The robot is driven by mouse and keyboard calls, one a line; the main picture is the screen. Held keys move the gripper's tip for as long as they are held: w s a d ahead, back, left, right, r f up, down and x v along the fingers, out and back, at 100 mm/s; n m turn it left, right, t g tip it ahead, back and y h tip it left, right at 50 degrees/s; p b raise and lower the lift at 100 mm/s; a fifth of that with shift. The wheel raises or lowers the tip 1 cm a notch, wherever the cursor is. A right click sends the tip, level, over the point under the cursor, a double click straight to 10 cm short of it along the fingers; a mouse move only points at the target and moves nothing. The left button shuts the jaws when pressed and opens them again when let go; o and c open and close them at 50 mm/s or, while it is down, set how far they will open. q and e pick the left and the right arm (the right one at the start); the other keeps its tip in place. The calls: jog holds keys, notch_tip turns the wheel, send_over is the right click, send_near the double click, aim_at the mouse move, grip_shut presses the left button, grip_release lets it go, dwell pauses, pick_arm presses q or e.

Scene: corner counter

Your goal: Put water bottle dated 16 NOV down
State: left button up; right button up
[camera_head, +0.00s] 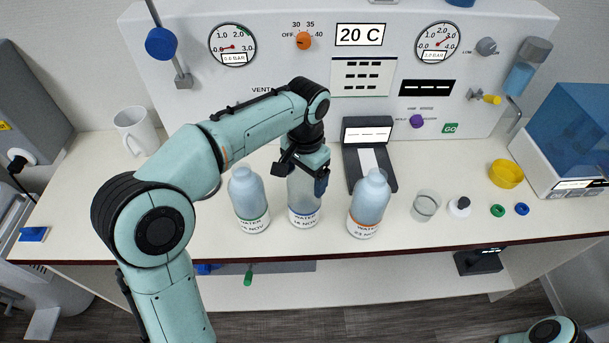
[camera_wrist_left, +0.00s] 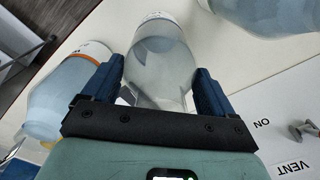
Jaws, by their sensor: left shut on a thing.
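Three translucent water bottles stand in a row at the counter's front. My left gripper (camera_head: 303,172) reaches down from above and is shut on the middle bottle (camera_head: 304,192), which has a blue band. That bottle is upright between the fingers in the left wrist view (camera_wrist_left: 160,65). The left bottle (camera_head: 246,193) has a green band and a NOV label. The right bottle (camera_head: 370,200) has an orange band and reads 23 NOV.
The white counter (camera_head: 430,170) holds a mug (camera_head: 136,130), a black scale-like device (camera_head: 368,160), a clear beaker (camera_head: 425,206), a yellow cup (camera_head: 506,174) and small rings. A control panel stands behind. Neighbouring bottles leave narrow gaps beside the held one.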

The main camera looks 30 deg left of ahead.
pick_arm(q)
jog(key=shift+w, duration=0.15)
pick_arm(e)
jog(key=shift+w, duration=0.1)
pick_arm(q)
jog(key=shift+f, duration=0.2)
jog(key=o, duration=0.9)
notch_tip(320, 180, up, 13)
jog(key=p, duration=0.2)
jog(key=shift+d+f+p, duration=0.15)
jog(key=shift+f+p, duration=0.05)
jog(key=shift+p, duration=0.2)
pick_arm(e)
jog(key=w+r, duration=0.3)
jog(key=shift+w+r, duration=0.35)
jog(key=shift+r, duration=0.05)
pick_arm(q)
jog(key=shift+f, duration=0.1)
pick_arm(e)
jog(key=shift+s, duration=0.15)
